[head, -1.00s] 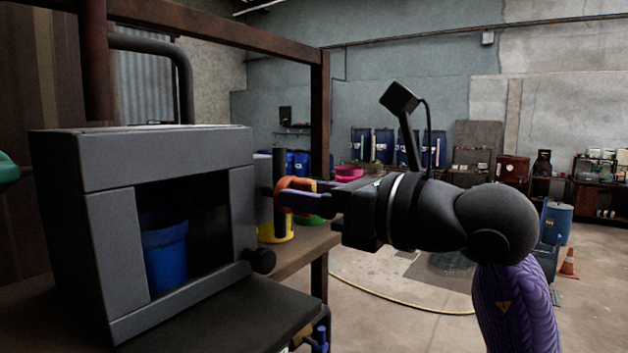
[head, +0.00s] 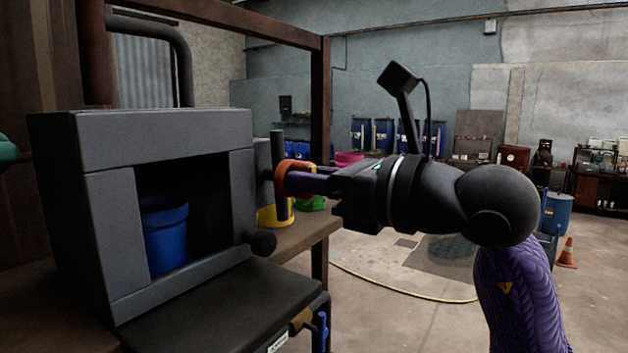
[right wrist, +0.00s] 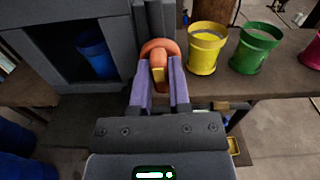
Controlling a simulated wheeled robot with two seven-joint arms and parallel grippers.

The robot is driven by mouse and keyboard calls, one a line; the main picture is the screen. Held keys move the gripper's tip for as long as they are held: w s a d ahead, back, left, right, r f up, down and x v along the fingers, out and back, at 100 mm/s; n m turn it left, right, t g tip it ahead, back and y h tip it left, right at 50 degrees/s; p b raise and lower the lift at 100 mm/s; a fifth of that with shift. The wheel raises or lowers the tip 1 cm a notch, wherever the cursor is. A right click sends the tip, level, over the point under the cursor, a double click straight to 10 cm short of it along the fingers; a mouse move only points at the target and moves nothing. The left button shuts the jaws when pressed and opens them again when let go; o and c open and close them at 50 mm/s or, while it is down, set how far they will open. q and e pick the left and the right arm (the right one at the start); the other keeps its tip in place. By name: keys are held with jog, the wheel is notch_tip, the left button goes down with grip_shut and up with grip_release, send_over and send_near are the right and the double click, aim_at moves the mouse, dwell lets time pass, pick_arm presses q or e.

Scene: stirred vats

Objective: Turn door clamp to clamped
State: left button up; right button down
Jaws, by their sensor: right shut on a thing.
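The door clamp shows as an orange, rounded handle (head: 285,174) on the right side of a dark grey box (head: 150,138). It also shows in the right wrist view (right wrist: 158,47), at the foot of a grey upright post. My right gripper (head: 302,183) reaches in from the right. Its purple fingers are shut on the orange handle, which sits between them in the right wrist view (right wrist: 160,78). The box's front is open, and a blue bucket (head: 166,238) stands inside. My left gripper is not in view.
A black panel (head: 215,305) lies flat before the box. A black knob (head: 263,242) juts out at its lower right corner. Yellow (right wrist: 204,50), green (right wrist: 254,50) and pink (right wrist: 314,50) buckets stand right of the clamp. Open floor lies to the right.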

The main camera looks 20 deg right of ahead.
jog(key=shift+s+a+f+n+b, duration=0.15)
jog(key=shift+n+b, duration=1.1)
jog(key=shift+n, duration=3)
jog(key=shift+w+f+n+b, duration=0.1)
jog(key=shift+n+b, duration=1.15)
jog(key=shift+n, duration=3)
jog(key=c, duration=0.6)
grip_release()
jog(key=shift+s, duration=0.1)
jog(key=b+v, duration=0.3)
jog(key=v, duration=0.7)
